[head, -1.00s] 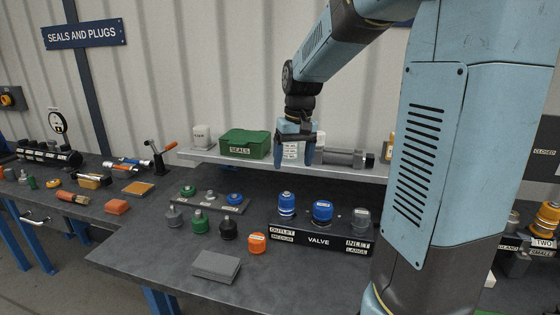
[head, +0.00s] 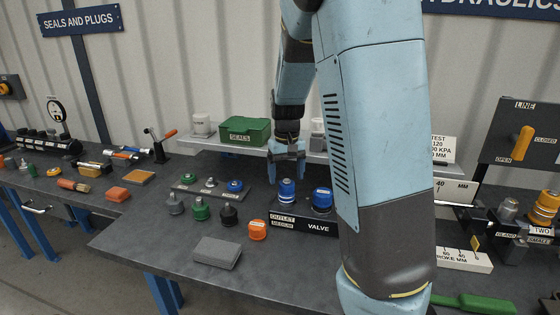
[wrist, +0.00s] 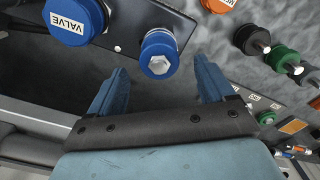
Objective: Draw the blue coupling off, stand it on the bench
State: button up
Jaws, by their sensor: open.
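A blue coupling (head: 286,192) stands upright on the left post of the dark valve block (head: 318,228), above the OUTLET MEDIUM label. In the wrist view the blue coupling (wrist: 158,52) shows a pale hex end between and beyond my fingertips. A wider blue cap (head: 322,200) is to its right; in the wrist view it bears a VALVE label (wrist: 68,22). My gripper (head: 286,172) is open, pointing down just above the left blue coupling, with nothing between its fingers. Contact is not visible. My arm hides the block's right end.
A small rack (head: 207,192) with green, grey and blue-topped plugs is at left. Grey, green and black plugs and an orange cap (head: 257,230) stand before it. A grey pad (head: 217,252) lies in front. A shelf with a green SEALS box (head: 245,130) is behind. The bench's front left is bare.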

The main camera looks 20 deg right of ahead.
aim_at(286, 182)
jog(key=shift+f, duration=2.65)
jog(key=shift+c, duration=0.4)
jog(key=shift+r, duration=0.1)
jog(key=c, duration=1.1)
